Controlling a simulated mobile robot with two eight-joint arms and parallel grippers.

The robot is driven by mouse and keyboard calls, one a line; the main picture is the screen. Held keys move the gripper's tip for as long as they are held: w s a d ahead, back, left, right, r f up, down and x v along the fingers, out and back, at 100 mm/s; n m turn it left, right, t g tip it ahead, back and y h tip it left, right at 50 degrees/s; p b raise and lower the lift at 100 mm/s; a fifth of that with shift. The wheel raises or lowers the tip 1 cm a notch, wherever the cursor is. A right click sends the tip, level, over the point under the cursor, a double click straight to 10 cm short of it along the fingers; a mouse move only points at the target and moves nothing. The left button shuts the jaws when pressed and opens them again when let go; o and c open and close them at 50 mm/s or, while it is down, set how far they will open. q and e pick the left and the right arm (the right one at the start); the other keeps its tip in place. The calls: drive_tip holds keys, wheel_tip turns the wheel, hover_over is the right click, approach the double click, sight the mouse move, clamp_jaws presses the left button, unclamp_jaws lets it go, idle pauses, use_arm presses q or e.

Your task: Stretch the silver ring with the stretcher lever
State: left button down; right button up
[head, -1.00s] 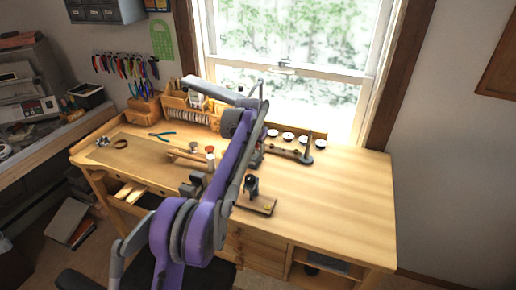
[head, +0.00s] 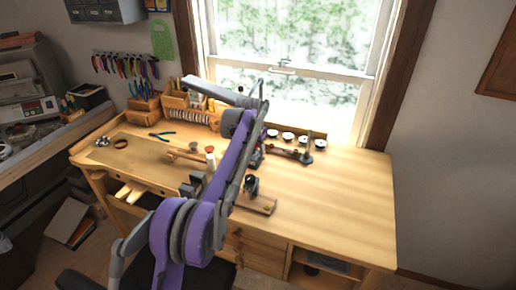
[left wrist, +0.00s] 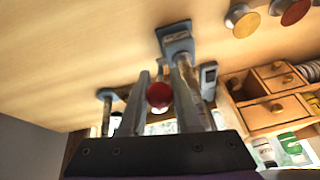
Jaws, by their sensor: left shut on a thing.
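In the left wrist view, my left gripper (left wrist: 162,82) has its two grey fingers on either side of a round red knob (left wrist: 159,95), which I take to be the end of the stretcher lever. The gripper is shut on it. A blue-grey metal base with a post (left wrist: 178,42) stands just beyond the fingers. In the head view, a dark metal tool with an upright post (head: 306,152) lies at the back of the workbench, to the right of my left arm. I cannot make out the silver ring. My right gripper is not in view.
The wooden workbench (head: 340,200) is clear on its right side. Several round tins (head: 288,136) line its back edge. Green-handled pliers (head: 162,136) and a dark ring-shaped item (head: 120,143) lie at left. A small block with a black part (head: 256,203) is near the front.

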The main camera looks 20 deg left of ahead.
use_arm(q)
drive_tip(key=s+f+t+b, duration=0.2)
drive_tip(key=t+b, duration=0.1)
drive_tip(key=shift+s+f+b, duration=0.3)
drive_tip(key=shift+s+b, duration=0.1)
drive_tip(key=shift+s+f+t, duration=0.15)
drive_tip(key=shift+s+t, duration=0.05)
drive_tip(key=shift+t, duration=0.4)
drive_tip(key=shift+s+f+b, duration=0.15)
drive_tip(key=shift+b, duration=0.2)
drive_tip(key=shift+s+f, duration=0.45)
drive_tip(key=shift+f, duration=0.3)
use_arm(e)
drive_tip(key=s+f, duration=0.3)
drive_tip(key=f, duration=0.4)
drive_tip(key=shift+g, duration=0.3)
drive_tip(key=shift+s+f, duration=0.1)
use_arm(q)
drive_tip(key=c, duration=0.8)
unclamp_jaws()
drive_tip(key=shift+o, duration=0.2)
